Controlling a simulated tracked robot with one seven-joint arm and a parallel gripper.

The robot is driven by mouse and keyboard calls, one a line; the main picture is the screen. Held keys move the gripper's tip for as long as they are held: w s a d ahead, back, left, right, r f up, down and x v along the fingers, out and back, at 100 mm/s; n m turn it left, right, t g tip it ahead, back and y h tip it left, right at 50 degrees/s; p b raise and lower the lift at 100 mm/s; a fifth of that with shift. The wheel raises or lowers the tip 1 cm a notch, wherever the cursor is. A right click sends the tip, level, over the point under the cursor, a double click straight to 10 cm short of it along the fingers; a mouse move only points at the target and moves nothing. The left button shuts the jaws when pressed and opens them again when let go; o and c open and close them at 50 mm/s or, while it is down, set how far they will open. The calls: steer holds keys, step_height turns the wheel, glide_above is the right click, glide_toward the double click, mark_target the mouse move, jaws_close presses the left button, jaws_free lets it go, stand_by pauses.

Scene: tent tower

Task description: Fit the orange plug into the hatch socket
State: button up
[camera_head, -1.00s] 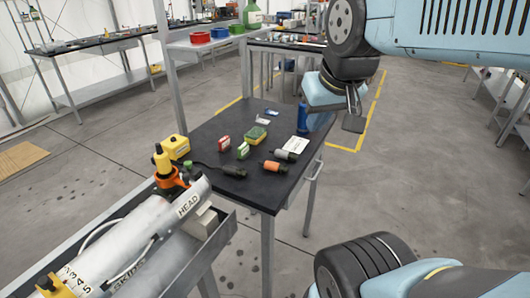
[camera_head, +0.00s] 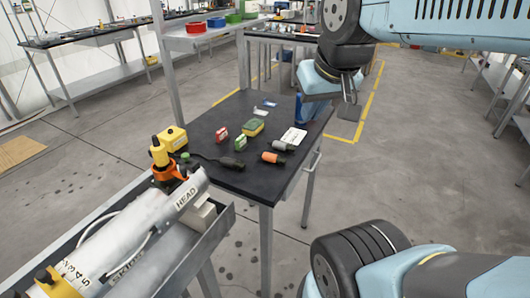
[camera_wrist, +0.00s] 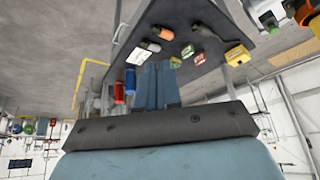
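The orange plug (camera_head: 272,158), an orange cylinder beside a dark grey-green one, lies on its side on the black table. It also shows in the wrist view (camera_wrist: 165,33). I cannot clearly make out the hatch socket.
A shelf with coloured bins (camera_head: 195,27) stands behind. Floor to the right is open.

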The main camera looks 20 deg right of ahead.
steer(key=shift+o, duration=0.6)
steer(key=shift+w, duration=0.15)
steer(key=o, duration=0.9)
steer(key=w+f+n, duration=0.1)
steer(key=w, duration=0.2)
steer(key=w+f+n+g, duration=0.1)
steer(key=w, duration=0.2)
steer(key=w+f+n+g, duration=0.1)
steer(key=w+n, duration=0.1)
steer(key=w, duration=0.1)
steer(key=shift+a+h, duration=0.35)
steer(key=shift+h, duration=0.05)
steer(key=n+g, duration=0.4)
steer(key=n, duration=0.2)
glide_above(271, 155)
steer(key=shift+y, duration=0.4)
step_height(271, 155, down, 18)
steer(key=shift+f, duration=0.1)
steer(key=shift+w+d+f, duration=0.15)
steer(key=shift+f, duration=2.45)
